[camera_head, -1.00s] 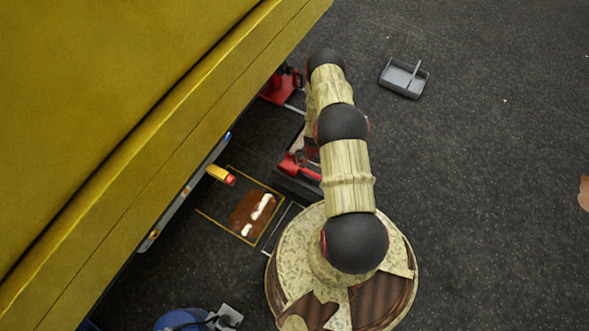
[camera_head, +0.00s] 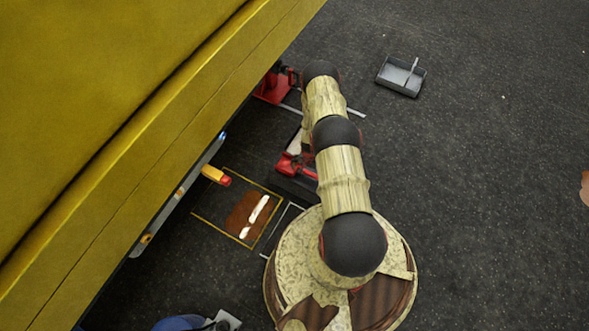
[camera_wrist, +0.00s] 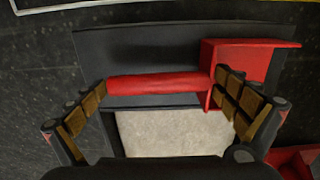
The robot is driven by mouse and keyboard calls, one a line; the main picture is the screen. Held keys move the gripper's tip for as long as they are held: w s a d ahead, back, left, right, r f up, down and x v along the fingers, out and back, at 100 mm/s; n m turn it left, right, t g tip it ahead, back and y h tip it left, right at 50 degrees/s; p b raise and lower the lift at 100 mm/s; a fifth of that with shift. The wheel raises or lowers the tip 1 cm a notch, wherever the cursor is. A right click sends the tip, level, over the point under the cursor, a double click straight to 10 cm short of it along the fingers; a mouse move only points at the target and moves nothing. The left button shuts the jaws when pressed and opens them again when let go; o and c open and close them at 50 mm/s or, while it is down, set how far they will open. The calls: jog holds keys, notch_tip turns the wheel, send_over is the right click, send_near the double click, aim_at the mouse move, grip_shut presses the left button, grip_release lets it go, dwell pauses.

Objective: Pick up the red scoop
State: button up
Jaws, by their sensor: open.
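The red scoop (camera_wrist: 160,84) lies on a dark tray (camera_wrist: 140,43) in the wrist view. Its round handle runs across the picture and its box-shaped pan is at the right. My gripper (camera_wrist: 163,82) is open, with brown-padded fingers to the left and right of the view. The handle shows lengthwise between them, and the right finger overlaps the pan's near edge. I cannot tell whether the fingers touch the scoop. In the head view the scoop (camera_head: 286,166) shows partly beside my arm, and my gripper is hidden there.
A large yellow body (camera_head: 130,110) overhangs the left side. A yellow-outlined square holds a brown patch (camera_head: 238,212) with white strips. Another red object (camera_head: 268,92) stands beyond the scoop. A grey divided tray (camera_head: 401,77) lies at the upper right. The floor at right is mostly clear.

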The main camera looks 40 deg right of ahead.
jog(key=shift+c, duration=1.1)
jog(key=c, duration=0.7)
jog(key=shift+r, duration=0.15)
jog(key=shift+c, duration=0.4)
